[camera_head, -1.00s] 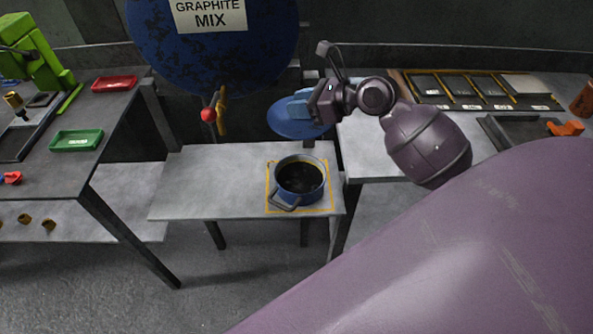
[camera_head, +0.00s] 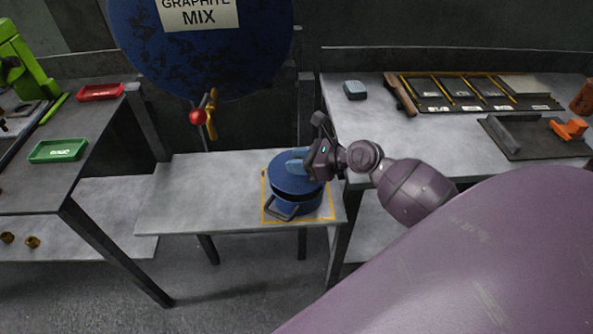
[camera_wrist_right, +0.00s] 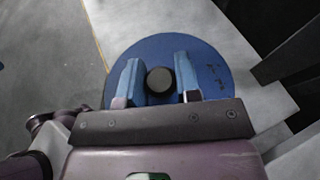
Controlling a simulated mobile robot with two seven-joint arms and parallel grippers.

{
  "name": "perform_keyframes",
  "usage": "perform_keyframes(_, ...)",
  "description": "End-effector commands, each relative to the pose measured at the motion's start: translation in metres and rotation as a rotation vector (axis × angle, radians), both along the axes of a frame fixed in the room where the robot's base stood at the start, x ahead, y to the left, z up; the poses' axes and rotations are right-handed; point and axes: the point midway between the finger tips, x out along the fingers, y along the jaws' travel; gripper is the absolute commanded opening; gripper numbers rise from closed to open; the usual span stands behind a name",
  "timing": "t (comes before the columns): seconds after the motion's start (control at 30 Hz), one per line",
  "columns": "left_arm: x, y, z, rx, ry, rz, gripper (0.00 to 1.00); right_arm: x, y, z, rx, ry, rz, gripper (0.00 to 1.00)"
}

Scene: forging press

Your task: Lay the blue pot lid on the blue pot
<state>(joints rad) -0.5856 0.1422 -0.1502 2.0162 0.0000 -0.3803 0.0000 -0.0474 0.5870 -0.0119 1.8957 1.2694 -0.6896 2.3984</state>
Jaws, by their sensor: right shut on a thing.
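The blue pot lid (camera_head: 287,186) is a flat blue disc over the blue pot (camera_head: 312,205), covering its opening. A dark gap shows between lid and pot rim at the front, so I cannot tell whether they touch. My right gripper (camera_head: 299,160) reaches in from the right and is shut on the lid's knob. In the right wrist view the gripper's blue fingers (camera_wrist_right: 159,82) stand on either side of the round dark knob (camera_wrist_right: 159,79), above the lid (camera_wrist_right: 215,75). The pot is hidden there. My left gripper is not in view.
The pot stands inside a yellow outlined square (camera_head: 326,219) on a low grey table (camera_head: 195,190). That table is clear to the left. A blue drum (camera_head: 200,60) with a red-knobbed valve (camera_head: 198,116) hangs behind. A higher bench (camera_head: 450,135) stands at right.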

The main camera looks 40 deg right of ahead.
Motion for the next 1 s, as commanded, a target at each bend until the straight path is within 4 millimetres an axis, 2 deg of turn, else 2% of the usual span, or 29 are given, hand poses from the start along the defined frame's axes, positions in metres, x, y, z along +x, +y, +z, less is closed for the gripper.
perform_keyframes(0.03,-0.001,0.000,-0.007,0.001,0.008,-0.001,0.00,0.000,0.000,-0.015,0.002,0.008,-0.001,0.03)
perform_keyframes(0.2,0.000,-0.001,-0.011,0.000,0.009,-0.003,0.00,0.000,0.000,-0.031,0.001,0.003,0.000,0.03)
perform_keyframes(0.4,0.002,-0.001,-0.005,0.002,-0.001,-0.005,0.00,0.000,0.000,-0.031,0.001,0.000,0.000,0.03)
perform_keyframes(0.73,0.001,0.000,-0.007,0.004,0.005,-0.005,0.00,0.000,0.000,-0.035,0.000,0.000,-0.001,0.03)
perform_keyframes(0.77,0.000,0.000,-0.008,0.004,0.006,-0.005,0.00,0.000,0.000,-0.036,-0.001,0.001,-0.001,0.34)
perform_keyframes(0.9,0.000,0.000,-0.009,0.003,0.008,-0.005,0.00,0.000,0.000,-0.036,-0.001,0.001,0.000,0.55)
perform_keyframes(1.0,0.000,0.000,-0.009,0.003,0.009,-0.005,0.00,0.000,0.000,-0.036,-0.001,0.001,0.000,0.56)
